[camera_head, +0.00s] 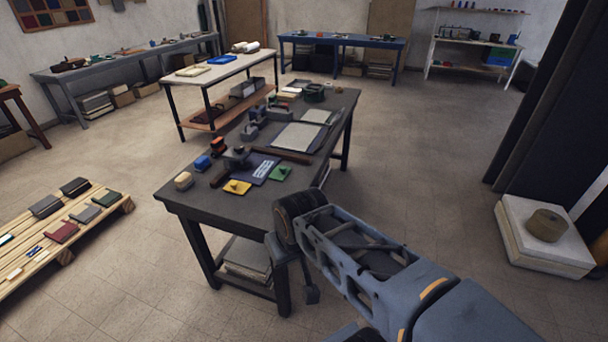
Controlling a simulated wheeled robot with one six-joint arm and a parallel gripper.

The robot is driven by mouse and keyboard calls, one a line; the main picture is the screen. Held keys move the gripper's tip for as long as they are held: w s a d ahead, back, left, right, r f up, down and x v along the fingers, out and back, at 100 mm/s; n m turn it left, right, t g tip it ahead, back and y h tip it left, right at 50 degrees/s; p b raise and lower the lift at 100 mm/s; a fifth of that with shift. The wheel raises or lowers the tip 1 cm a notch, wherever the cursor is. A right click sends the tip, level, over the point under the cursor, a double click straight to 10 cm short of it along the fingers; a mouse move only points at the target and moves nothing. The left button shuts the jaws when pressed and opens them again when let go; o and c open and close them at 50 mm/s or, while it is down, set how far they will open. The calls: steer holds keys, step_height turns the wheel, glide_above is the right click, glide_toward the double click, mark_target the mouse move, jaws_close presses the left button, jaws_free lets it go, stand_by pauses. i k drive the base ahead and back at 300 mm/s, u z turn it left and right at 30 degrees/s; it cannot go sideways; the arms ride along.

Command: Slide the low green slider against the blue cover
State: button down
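The dark blue cover (251,164) lies flat on the near part of the dark work table (197,192). White marks show on its right side. The low green slider (281,174) is a flat green piece with a small raised part, just right of the cover's near corner. I cannot tell whether the two touch. A similar yellow slider (236,188) lies at the cover's near left side. My arm reaches in from the lower right. My gripper (311,294) seems to hang beyond the table's near right edge, below its top, small and dark; its finger opening cannot be made out.
A dark bar (285,155) lies behind the cover. Small blue, orange and cream blocks (183,181) stand at the table's left. A grey mat (298,136) lies farther back. A wooden pallet (95,232) with several covers is at left.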

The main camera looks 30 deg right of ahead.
mark_target(279, 173)
steer(key=z, duration=0.65)
steer(key=i, duration=1.05)
steer(key=u, duration=0.55)
